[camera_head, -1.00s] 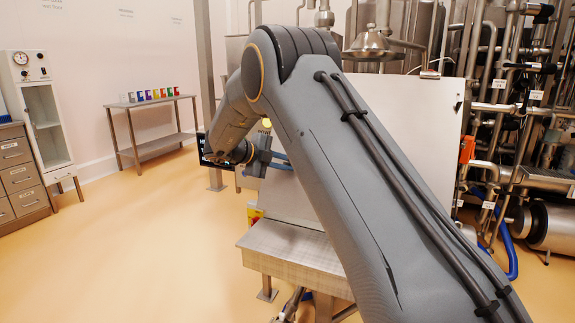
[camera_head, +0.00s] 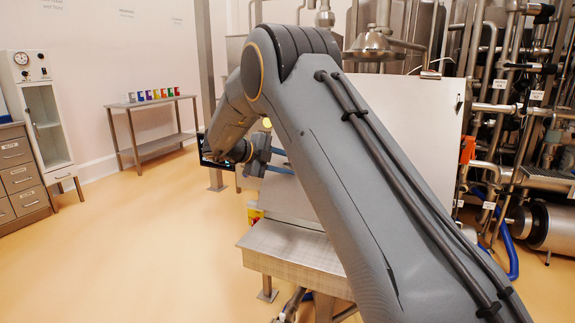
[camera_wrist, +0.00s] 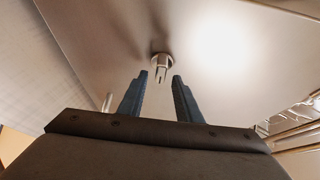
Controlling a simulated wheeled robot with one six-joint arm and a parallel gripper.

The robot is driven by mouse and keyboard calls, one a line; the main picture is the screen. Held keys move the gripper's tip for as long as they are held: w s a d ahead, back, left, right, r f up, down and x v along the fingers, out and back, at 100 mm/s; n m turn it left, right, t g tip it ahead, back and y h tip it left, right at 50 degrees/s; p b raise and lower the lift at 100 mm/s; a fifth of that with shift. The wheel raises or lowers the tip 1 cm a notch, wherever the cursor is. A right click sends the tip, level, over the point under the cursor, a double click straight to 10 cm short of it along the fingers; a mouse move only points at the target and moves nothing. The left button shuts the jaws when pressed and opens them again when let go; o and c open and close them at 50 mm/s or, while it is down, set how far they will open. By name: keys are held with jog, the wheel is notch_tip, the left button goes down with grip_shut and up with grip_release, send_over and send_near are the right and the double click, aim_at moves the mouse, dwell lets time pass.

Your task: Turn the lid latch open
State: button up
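A small metal latch (camera_wrist: 162,66) sticks out from a flat, pale metal surface (camera_wrist: 95,35) in the wrist view. It sits just beyond my fingertips, about midway between them. My gripper (camera_wrist: 159,76) is open, its two blue fingers apart with nothing seen between them; they look short of the latch, though the exact gap is hard to judge. My own arm hides much of that area, and the latch cannot be made out there.
A metal step or platform (camera_head: 290,245) stands below my gripper. Dense pipework (camera_head: 500,110) fills the right side. A side table (camera_head: 150,103) with several coloured items and a cabinet (camera_head: 45,120) stand at the left. The floor between is clear.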

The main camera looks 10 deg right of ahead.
jog(key=v, duration=0.7)
jog(key=shift+a+b, duration=0.15)
jog(key=shift+b, duration=0.15)
jog(key=shift+s, duration=0.1)
jog(key=w+d+r+n+t+y+p, duration=0.2)
jog(key=w+d+r+n+t+y, duration=0.15)
jog(key=r+n+t, duration=0.35)
jog(key=s+a+f+n+g+y+p, duration=0.1)
jog(key=s+f+n+g+y, duration=0.15)
jog(key=s+f+n, duration=0.55)
jog(key=s+f+n+g+y+p, duration=0.15)
jog(key=s+n+y, duration=0.25)
jog(key=s, duration=0.9)
jog(key=s+a+f+n+g+y+p, duration=0.1)
jog(key=s+f+n+g+y, duration=0.2)
jog(key=s+f+n, duration=0.5)
jog(key=s+d+n+g, duration=0.1)
jog(key=s+d+g, duration=0.1)
jog(key=s, duration=0.7)
jog(key=s+d+g+h, duration=0.1)
jog(key=s+d+g, duration=0.2)
jog(key=s, duration=0.7)
jog(key=shift+n, duration=0.4)
